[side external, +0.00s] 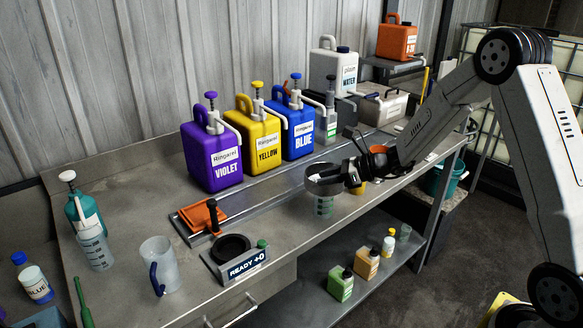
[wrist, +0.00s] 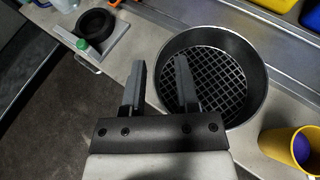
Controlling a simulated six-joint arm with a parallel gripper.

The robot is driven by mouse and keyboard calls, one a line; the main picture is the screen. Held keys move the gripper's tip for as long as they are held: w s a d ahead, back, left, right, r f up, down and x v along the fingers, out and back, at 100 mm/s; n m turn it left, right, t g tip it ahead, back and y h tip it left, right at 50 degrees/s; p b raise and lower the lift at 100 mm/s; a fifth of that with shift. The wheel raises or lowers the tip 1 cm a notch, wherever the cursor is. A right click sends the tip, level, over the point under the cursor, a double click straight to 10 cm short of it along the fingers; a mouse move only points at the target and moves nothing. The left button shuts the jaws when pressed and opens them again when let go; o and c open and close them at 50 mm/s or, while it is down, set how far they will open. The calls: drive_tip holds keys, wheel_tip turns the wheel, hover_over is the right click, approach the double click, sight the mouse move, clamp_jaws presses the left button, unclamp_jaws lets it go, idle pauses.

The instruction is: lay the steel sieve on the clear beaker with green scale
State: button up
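The steel sieve (side external: 324,186) is a round, dark-rimmed pan with a mesh floor, also seen in the wrist view (wrist: 212,80). It looks level on top of the clear beaker with green scale (side external: 324,207), which stands near the bench's front edge. Contact between them is hard to confirm; the beaker is hidden under the sieve in the wrist view. My gripper (side external: 347,172) is at the sieve's right side in the side view. In the wrist view its fingers (wrist: 160,75) are apart, one outside the near-left wall and one over the inside, with a gap around the wall.
A yellow cup (wrist: 285,146) stands close beside the sieve. The scale (side external: 240,264) reading READY +0 carries a black ring (side external: 231,247). Violet (side external: 212,157), yellow (side external: 259,137) and blue (side external: 294,127) canisters line the back. A clear jug (side external: 160,266) and another beaker (side external: 96,250) stand left.

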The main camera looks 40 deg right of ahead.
drive_tip(key=v, duration=1.1)
drive_tip(key=shift+s+d, duration=0.2)
drive_tip(key=shift+s, duration=0.05)
drive_tip(key=shift+a, duration=0.1)
drive_tip(key=s+a+f+n+g+h, duration=0.3)
drive_tip(key=s+a+n, duration=0.3)
drive_tip(key=n, duration=0.8)
drive_tip(key=s+a+f+n+g+h, duration=0.3)
drive_tip(key=s+a+n+g+h, duration=0.2)
drive_tip(key=n, duration=0.9)
drive_tip(key=s+a, duration=0.1)
drive_tip(key=s, duration=0.2)
drive_tip(key=shift+a+f, duration=0.3)
drive_tip(key=shift+f, duration=0.05)
